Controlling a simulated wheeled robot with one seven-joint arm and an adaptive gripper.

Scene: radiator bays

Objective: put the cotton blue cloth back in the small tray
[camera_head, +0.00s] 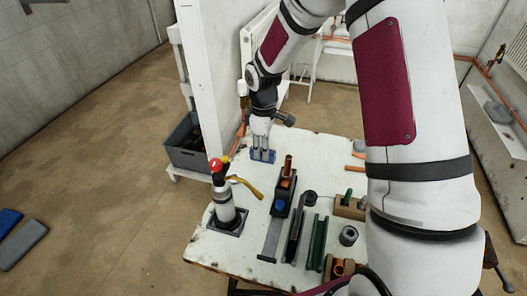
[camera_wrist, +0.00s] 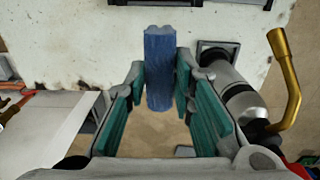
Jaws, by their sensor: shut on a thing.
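My gripper (camera_head: 262,148) is near the back left edge of the white table in the head view. It is shut on the blue cloth (camera_head: 263,156), which looks like a flat folded strip. In the wrist view the cloth (camera_wrist: 160,72) stands out between the teal-lined fingers (camera_wrist: 160,95), with table top behind its upper part and brown floor below. A grey open tray (camera_head: 187,156) with dark contents stands on a low shelf left of the table. I cannot tell whether this is the small tray.
A silver torch cylinder (camera_head: 224,206) with a red top and brass tube stands close by at the table's left; it also shows right of the fingers in the wrist view (camera_wrist: 230,75). Tools and holders (camera_head: 282,198) crowd the table's middle.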

